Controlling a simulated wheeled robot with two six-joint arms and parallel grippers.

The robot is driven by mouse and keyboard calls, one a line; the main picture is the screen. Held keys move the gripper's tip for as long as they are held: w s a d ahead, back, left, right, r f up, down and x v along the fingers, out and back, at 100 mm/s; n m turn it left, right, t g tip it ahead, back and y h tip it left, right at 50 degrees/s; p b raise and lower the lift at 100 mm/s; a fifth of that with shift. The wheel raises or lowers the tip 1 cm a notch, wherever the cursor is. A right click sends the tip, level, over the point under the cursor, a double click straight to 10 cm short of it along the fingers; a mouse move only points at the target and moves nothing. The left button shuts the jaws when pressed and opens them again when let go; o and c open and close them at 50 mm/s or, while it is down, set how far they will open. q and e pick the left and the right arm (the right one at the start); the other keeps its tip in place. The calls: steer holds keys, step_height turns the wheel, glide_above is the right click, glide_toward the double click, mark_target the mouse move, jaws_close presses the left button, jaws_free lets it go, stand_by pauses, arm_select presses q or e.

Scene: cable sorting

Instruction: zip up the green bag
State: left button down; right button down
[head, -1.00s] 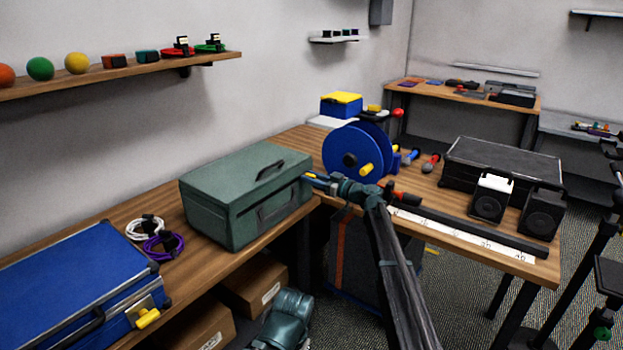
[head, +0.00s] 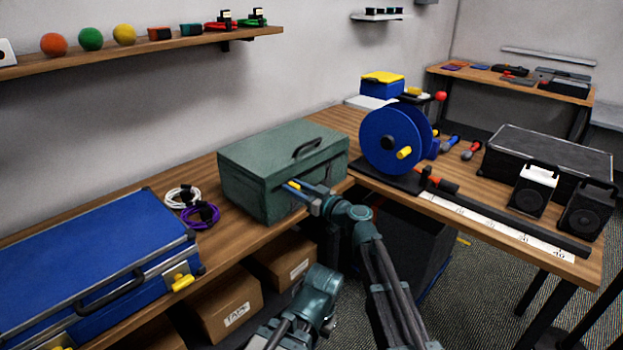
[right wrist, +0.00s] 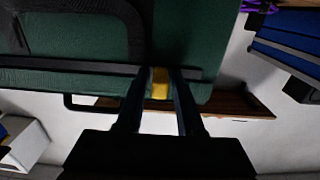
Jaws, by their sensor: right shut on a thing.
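The green bag (head: 262,165) stands closed-looking on the wooden bench, its black carry handle on top. My right gripper (head: 292,187) is at the bag's front side, near the upper edge. In the right wrist view its two fingers (right wrist: 161,88) are shut on a yellow zip pull (right wrist: 160,80), which lies at the dark zip band (right wrist: 90,69) across the green bag (right wrist: 192,35). The head view is too small to show how much of the zip is shut. My left gripper is not in view.
A blue case (head: 90,255) and coiled white and purple cables (head: 203,216) lie left of the bag. A blue cable reel (head: 385,140) stands to its right. Cardboard boxes (head: 228,300) sit on the shelf below. A narrow strip of bench is bare in front of the bag.

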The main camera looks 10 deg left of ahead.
mark_target(278, 187)
steer(key=shift+s+a, duration=0.95)
steer(key=shift+s, duration=0.3)
steer(key=c, duration=0.8)
jaws_free()
steer(key=shift+s, duration=0.1)
steer(key=shift+o, duration=0.2)
steer(key=v, duration=1.3)
steer(key=shift+s+d, duration=0.2)
steer(key=shift+d, duration=0.1)
steer(key=shift+f, duration=0.1)
